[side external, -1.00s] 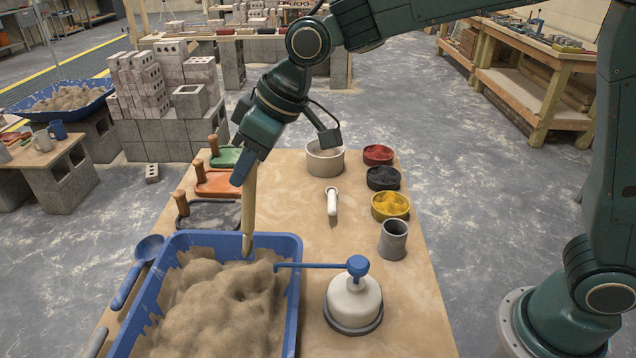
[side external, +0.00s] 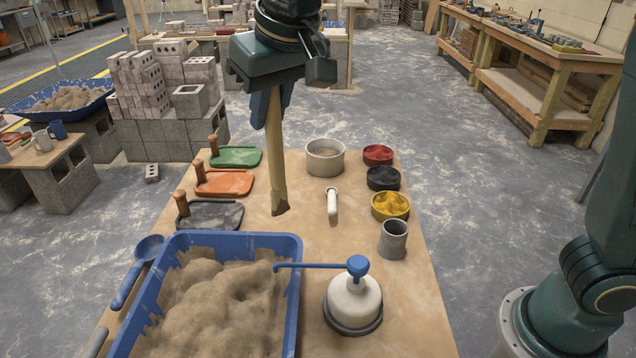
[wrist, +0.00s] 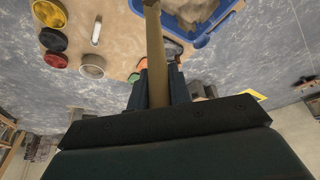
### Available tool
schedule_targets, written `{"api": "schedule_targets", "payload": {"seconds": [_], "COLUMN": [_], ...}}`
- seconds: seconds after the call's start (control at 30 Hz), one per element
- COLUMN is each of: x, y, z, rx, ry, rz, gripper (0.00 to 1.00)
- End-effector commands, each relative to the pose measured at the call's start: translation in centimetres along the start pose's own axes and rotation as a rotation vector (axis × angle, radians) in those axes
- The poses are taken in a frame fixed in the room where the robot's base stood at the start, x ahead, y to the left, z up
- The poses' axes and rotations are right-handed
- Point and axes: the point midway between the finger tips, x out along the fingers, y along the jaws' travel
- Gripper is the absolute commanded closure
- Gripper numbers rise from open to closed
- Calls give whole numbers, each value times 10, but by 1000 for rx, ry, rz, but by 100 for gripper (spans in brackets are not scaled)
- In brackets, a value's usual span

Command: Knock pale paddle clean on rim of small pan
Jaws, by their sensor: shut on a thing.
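My gripper (side external: 268,108) is shut on the upper part of the pale paddle (side external: 276,165), a long wooden stick with a darker, dirty lower tip. The paddle hangs nearly upright above the table, between the coloured floats and the small pan, apart from both as far as I can tell. In the wrist view the paddle (wrist: 155,55) runs out from between the fingers (wrist: 158,88). The small pan (side external: 325,160) is a round, cream, open pan at the table's far side, to the right of the paddle. It also shows in the wrist view (wrist: 92,67).
A blue tub (side external: 297,290) of mortar stands in front, with a white pump bottle (side external: 353,300) beside it. Red, black and yellow pigment bowls (side external: 390,206) and a grey cup (side external: 393,240) line the right. A white-handled tool (side external: 332,203) lies between pan and bottle.

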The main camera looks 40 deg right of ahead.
Motion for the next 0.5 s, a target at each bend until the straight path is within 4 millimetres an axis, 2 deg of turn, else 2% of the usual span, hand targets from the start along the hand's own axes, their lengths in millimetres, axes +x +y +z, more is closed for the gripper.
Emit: {"api": "schedule_targets", "payload": {"seconds": [0.27,0.5], "x": [2,12], "y": [0,0], "z": [1,4], "rx": [0,-1], "ry": [0,-1], "rz": [1,2], "gripper": [100,100]}}
